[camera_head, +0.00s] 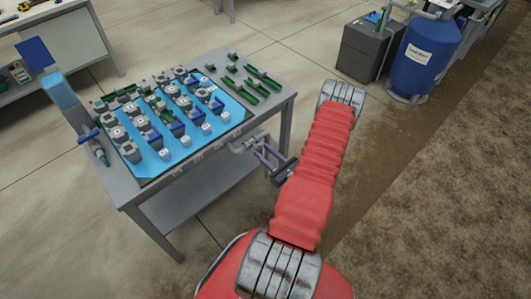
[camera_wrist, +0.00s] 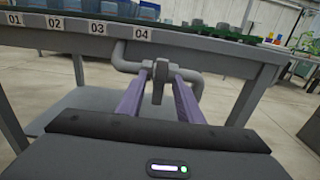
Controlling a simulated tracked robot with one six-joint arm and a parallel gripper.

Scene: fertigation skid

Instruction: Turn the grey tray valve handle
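The grey valve handle (camera_wrist: 160,80) is a small upright lever on a grey pipe (camera_wrist: 127,56) under the front edge of the tray table. In the wrist view my gripper (camera_wrist: 163,74) reaches toward it with two purple fingers, one on each side of the handle. The fingers are apart, and a gap seems to show between them and the handle. In the head view my gripper (camera_head: 264,157) is at the table's right-hand side, by the grey pipe (camera_head: 243,146). The handle is too small to make out there.
The grey table (camera_head: 187,203) carries a blue tray (camera_head: 151,164) with several blocks and white caps. A blue-handled valve (camera_head: 88,136) is at its left end. Numbered labels 01 to 04 line the table edge (camera_wrist: 215,45). A blue tank (camera_head: 424,62) stands at the back right. Open floor lies around the table.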

